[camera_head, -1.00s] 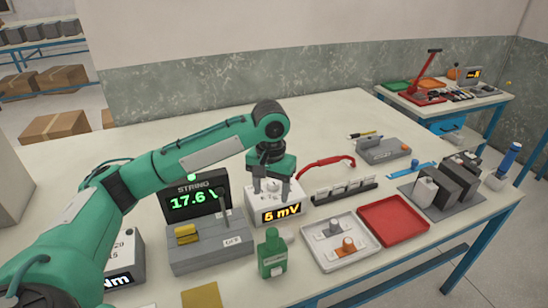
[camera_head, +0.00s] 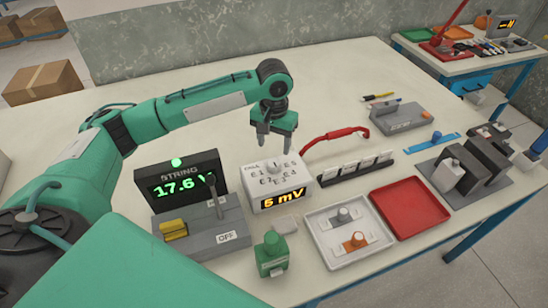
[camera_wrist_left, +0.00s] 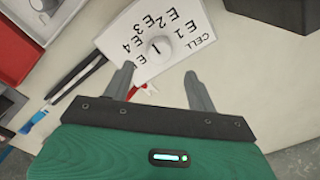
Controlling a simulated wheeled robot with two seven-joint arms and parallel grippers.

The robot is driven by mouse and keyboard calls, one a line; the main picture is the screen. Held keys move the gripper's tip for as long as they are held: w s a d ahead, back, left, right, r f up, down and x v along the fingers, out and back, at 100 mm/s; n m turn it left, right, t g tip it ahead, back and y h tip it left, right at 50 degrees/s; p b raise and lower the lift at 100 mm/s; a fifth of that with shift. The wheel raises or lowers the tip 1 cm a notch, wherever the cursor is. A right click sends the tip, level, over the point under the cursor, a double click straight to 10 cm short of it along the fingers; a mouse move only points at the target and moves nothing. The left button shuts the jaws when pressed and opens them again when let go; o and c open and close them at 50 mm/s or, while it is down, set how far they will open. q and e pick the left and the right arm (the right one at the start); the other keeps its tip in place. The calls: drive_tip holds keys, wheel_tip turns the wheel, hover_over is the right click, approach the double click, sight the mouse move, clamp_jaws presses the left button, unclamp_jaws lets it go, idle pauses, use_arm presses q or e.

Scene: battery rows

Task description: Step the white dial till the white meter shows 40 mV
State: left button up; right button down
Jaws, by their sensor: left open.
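The white meter (camera_head: 257,190) is a box labelled CELL, with an amber display (camera_head: 283,199) that seems to read 5 mV. Its white dial (camera_head: 254,168) sits on the top face among printed marks. In the left wrist view the dial (camera_wrist_left: 159,47) lies just beyond the fingertips, its pointer direction unclear. My left gripper (camera_head: 275,142) is open and empty, held above and slightly right of the dial, apart from it. Its two fingers also show spread in the left wrist view (camera_wrist_left: 160,76). My right gripper is not in view.
A black STRING meter (camera_head: 181,181) reading 17.6 V and a grey switch box (camera_head: 200,232) marked OFF stand left. A green bottle-like item (camera_head: 272,256) is in front. A white tray (camera_head: 325,252), red tray (camera_head: 408,207) and red cable (camera_head: 335,135) lie right.

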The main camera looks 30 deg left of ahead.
sight(274, 162)
use_arm(q)
wheel_tip(274, 162, down, 6)
drive_tip(key=shift+f+p, duration=0.1)
drive_tip(key=shift+p, duration=0.2)
drive_tip(key=shift+f, duration=0.75)
drive_tip(key=c, duration=1)
drive_tip(key=shift+r+m+p, duration=0.2)
drive_tip(key=shift+m+p, duration=0.1)
drive_tip(key=shift+p, duration=0.5)
drive_tip(key=m+p, duration=0.3)
drive_tip(key=p, duration=0.2)
drive_tip(key=shift+r+m, duration=0.1)
drive_tip(key=shift+m, duration=0.2)
drive_tip(key=m+p, duration=0.2)
drive_tip(key=m, duration=0.1)
drive_tip(key=shift+p, duration=0.3)
drive_tip(key=shift+f+m+p, duration=0.2)
drive_tip(key=shift+m+p, duration=0.3)
drive_tip(key=shift+m, duration=0.2)
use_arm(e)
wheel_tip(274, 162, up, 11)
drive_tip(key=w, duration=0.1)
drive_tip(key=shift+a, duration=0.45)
use_arm(q)
drive_tip(key=shift+w, duration=0.1)
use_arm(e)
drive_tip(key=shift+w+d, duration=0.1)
